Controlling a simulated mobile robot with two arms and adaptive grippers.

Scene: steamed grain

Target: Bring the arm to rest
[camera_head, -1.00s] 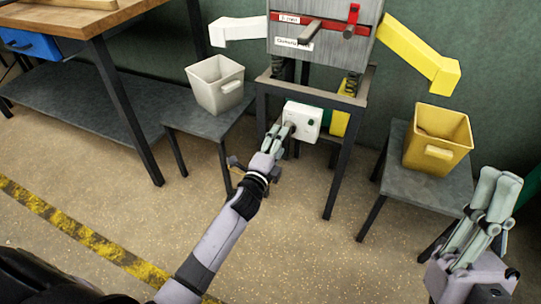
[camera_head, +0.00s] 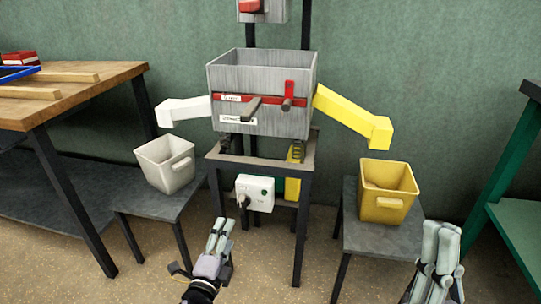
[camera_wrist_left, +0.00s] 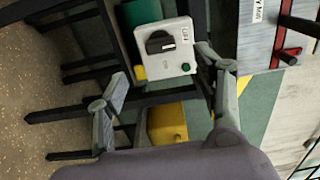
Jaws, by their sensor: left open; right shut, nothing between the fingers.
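My left gripper (camera_head: 220,236) is open and empty, low in front of the machine's stand in the head view. Its spread fingers also show in the left wrist view (camera_wrist_left: 165,85). The white control box (camera_head: 255,193) with a dark rotary knob and a green button is on the stand just beyond it; it also shows between the fingers in the left wrist view (camera_wrist_left: 166,50), apart from them. My right gripper (camera_head: 440,248) is shut and empty at the lower right of the head view, its fingers pointing up.
A grey machine box (camera_head: 262,80) with white and yellow chutes tops the metal stand (camera_head: 304,180). A white bin (camera_head: 165,163) and a yellow bin (camera_head: 388,190) stand on low side tables. A wooden workbench (camera_head: 75,95) is at left, a green-framed table (camera_head: 520,180) at right.

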